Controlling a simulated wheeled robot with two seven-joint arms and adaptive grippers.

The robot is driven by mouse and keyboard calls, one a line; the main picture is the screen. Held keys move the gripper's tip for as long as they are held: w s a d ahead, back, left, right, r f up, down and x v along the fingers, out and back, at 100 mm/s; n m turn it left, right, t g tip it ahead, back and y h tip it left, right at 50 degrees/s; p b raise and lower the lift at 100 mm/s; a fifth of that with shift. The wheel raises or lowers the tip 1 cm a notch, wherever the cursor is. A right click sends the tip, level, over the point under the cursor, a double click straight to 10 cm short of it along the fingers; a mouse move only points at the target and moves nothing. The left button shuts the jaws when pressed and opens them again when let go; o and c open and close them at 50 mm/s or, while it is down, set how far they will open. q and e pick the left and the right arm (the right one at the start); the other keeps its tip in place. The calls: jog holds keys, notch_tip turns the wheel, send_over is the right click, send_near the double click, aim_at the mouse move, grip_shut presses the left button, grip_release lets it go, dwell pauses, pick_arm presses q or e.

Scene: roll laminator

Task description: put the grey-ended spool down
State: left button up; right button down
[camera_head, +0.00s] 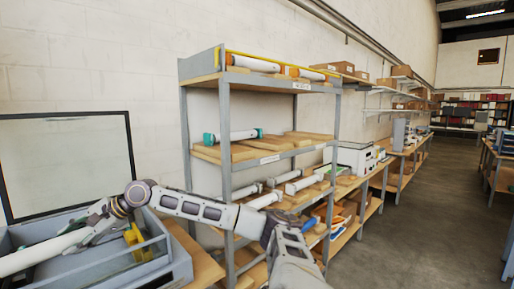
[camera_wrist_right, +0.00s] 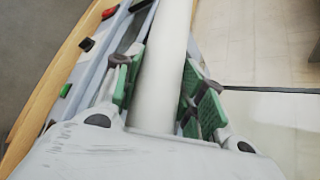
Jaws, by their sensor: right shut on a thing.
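A long white spool (camera_head: 38,255) reaches in from the left edge of the head view, above the grey laminator (camera_head: 178,262). My right gripper (camera_head: 82,240) is on it. In the wrist view the white roll (camera_wrist_right: 158,95) runs between the green pads of my right gripper (camera_wrist_right: 160,75), which is shut on it. The roll's ends are out of view or hidden, so their colour cannot be told. I cannot tell whether the roll touches the machine. A yellow part (camera_head: 136,240) shows inside the laminator. My left gripper is not in view.
A raised glass lid (camera_head: 65,160) stands behind the laminator. A shelf rack (camera_head: 187,130) to the right holds orange-ended spools (camera_head: 255,64), a teal-ended spool (camera_head: 233,136) and several pale spools lower down. Red, black and green buttons (camera_wrist_right: 65,90) line the machine's edge in the wrist view.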

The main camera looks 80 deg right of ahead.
jog(key=shift+s+a+f, duration=0.1)
jog(key=shift+a+f, duration=0.1)
jog(key=shift+f, duration=0.45)
jog(key=shift+s+a+f, duration=0.3)
jog(key=shift+a, duration=0.1)
jog(key=s+a+f+m+h, duration=0.2)
jog(key=s+a+f, duration=0.2)
jog(key=f, duration=0.5)
jog(key=s+a+f+m+t+h, duration=0.1)
jog(key=s+a+f, duration=0.3)
jog(key=a+f, duration=0.4)
jog(key=s+a+f+m+h, duration=0.3)
jog(key=s+a+f, duration=0.2)
jog(key=f, duration=0.7)
jog(key=shift+a+f+m+t, duration=0.2)
jog(key=shift+a+m+t, duration=0.1)
jog(key=shift+a+t, duration=0.15)
dwell(0.5)
jog(key=shift+a+r, duration=0.1)
jog(key=shift+a, duration=0.05)
jog(key=shift+s+d+f, duration=0.15)
jog(key=shift+d+f, duration=0.05)
jog(key=shift+d, duration=0.1)
dwell(0.7)
